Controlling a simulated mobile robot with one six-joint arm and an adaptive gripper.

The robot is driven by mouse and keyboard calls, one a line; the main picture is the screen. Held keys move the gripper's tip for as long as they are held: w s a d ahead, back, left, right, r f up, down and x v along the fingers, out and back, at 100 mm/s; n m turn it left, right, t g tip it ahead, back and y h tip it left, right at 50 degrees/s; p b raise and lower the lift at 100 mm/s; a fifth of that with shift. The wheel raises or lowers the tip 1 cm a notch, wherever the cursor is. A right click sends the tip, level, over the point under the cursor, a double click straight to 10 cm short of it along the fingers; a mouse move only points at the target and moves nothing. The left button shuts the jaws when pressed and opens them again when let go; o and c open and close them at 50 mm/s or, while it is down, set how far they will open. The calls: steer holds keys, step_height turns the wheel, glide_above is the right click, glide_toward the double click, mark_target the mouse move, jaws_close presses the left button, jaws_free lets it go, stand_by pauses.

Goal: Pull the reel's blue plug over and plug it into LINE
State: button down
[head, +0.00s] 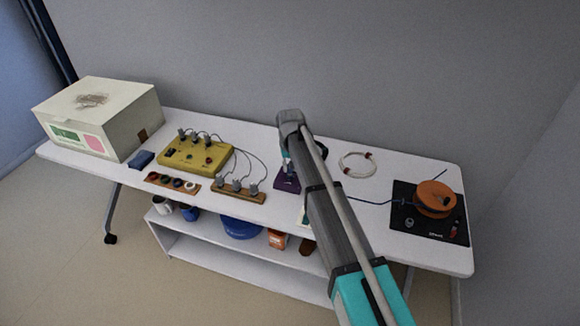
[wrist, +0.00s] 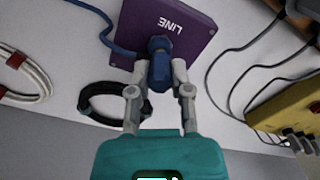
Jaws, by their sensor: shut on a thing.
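My gripper (wrist: 160,80) is shut on the blue plug (wrist: 159,66) in the wrist view. The plug's front end is at the face of the purple box (wrist: 190,40), beside its white LINE label. I cannot tell whether the plug is seated in a socket or just in front of it. In the head view the purple box (head: 286,184) is partly hidden by my arm. The orange reel (head: 435,196) stands on a black base at the table's right, with blue cable (head: 375,203) leading left.
A black ring (wrist: 84,106) lies beside my gripper. A white cable coil (head: 357,164) lies between the box and the reel. Left of the box are a yellow device (head: 195,155) with grey leads, wooden strips with knobs and plugs, and a large carton (head: 120,125).

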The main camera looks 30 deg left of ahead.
steer(key=shift+f, duration=0.35)
steer(key=shift+c, duration=2.4)
jaws_free()
steer(key=shift+r, duration=0.15)
steer(key=shift+r+p, duration=3.55)
steer(key=shift+r, duration=0.1)
steer(key=shift+d, duration=0.1)
